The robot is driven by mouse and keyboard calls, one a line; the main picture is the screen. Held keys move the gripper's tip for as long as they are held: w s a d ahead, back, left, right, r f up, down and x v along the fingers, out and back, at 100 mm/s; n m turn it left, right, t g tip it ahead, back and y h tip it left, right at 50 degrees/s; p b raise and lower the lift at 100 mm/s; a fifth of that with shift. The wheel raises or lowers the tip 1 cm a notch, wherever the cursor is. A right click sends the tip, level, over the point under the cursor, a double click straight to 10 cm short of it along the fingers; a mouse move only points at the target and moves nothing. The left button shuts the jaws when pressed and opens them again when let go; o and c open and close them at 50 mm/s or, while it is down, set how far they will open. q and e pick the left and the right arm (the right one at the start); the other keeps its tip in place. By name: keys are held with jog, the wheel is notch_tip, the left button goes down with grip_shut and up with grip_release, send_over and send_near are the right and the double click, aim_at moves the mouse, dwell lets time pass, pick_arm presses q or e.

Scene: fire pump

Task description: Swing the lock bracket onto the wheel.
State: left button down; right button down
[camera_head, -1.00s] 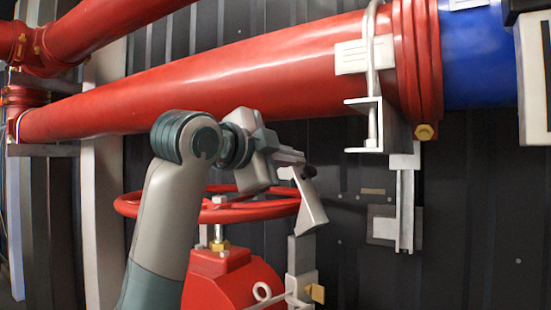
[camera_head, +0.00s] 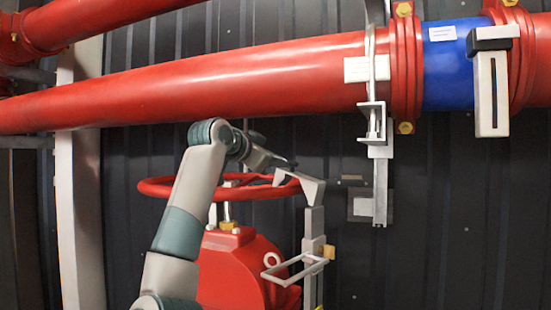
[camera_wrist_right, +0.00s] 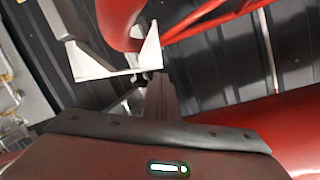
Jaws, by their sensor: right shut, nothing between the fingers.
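The red handwheel (camera_head: 160,190) sits above a red valve body in the head view. The pale grey lock bracket (camera_head: 313,190) is on top of an upright post at the wheel's right edge. In the wrist view the bracket (camera_wrist_right: 100,66) is a channel with two upturned ends, and the red wheel rim (camera_wrist_right: 118,20) passes between them. My right gripper (camera_head: 288,163) is shut and empty, just above and behind the bracket. In the wrist view its fingers (camera_wrist_right: 156,84) point at the bracket's edge; whether they touch it I cannot tell. My left gripper is not in view.
A large red pipe (camera_head: 230,82) runs across above my arm, with a blue section (camera_head: 450,65) at right. A pipe clamp and hanging bracket (camera_head: 379,190) stand right of the wheel.

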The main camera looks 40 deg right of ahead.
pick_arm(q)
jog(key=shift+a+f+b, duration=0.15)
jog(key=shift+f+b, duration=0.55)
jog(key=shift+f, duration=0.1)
pick_arm(e)
jog(key=shift+n+g, duration=0.3)
jog(key=shift+n, duration=0.4)
jog(key=w+f, duration=0.2)
jog(key=f, duration=0.1)
jog(key=shift+w+f, duration=0.15)
jog(key=shift+w, duration=0.1)
jog(key=shift+f, duration=0.1)
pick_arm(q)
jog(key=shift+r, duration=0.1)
